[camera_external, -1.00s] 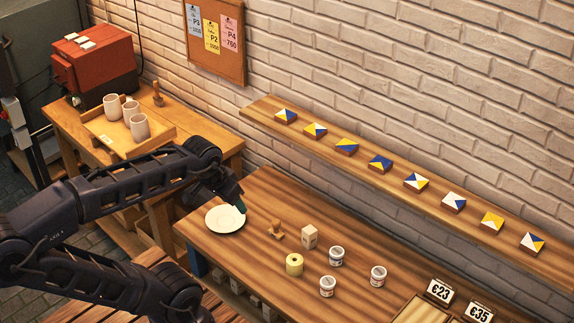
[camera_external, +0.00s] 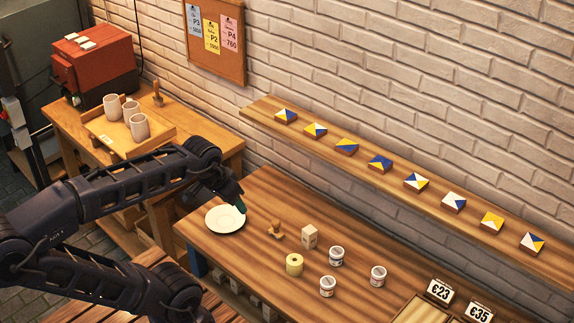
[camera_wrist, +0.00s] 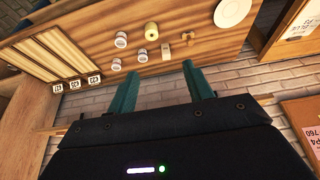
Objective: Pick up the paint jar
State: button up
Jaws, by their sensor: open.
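Three white paint jars with labels stand upright on the wooden table: one at the back (camera_external: 336,256), one at the front (camera_external: 327,286) and one to the right (camera_external: 378,276). They also show in the wrist view, for example a jar (camera_wrist: 121,40) beside the yellow roll. I cannot tell which jar the task names. My gripper (camera_wrist: 160,75) is open and empty, its two green fingers apart. In the external view it hangs above the white plate (camera_external: 225,219), well left of the jars and touching none of them.
Between plate and jars are a wooden stamp (camera_external: 276,230), a pale wooden block (camera_external: 309,237) and a yellow roll (camera_external: 294,265). Price signs (camera_external: 439,291) and a tray (camera_external: 421,309) lie at the right. A shelf of painted tiles (camera_external: 380,163) runs along the brick wall.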

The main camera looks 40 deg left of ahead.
jog(key=o, duration=0.4)
jog(key=n+g, duration=0.5)
jog(key=n, duration=1.3)
send_over(328, 282)
jog(key=f, duration=2.6)
jog(key=shift+w+a+f, duration=0.1)
jog(key=shift+a+f, duration=0.2)
jog(key=shift+a, duration=0.1)
jog(key=shift+w+d+f+n, duration=0.1)
jog(key=shift+d+f+n, duration=0.05)
jog(key=shift+f, duration=0.25)
jog(key=shift+w+d+f+n, duration=0.1)
jog(key=shift+d+f+n, duration=0.05)
jog(key=shift+f, duration=0.2)
notch_tip(328, 282, down, 5)
jog(key=shift+r, duration=0.1)
jog(key=shift+s+d+f, duration=0.1)
jog(key=shift+f, duration=1.35)
jog(key=shift+s+f, duration=0.1)
jog(key=shift+f, duration=1.3)
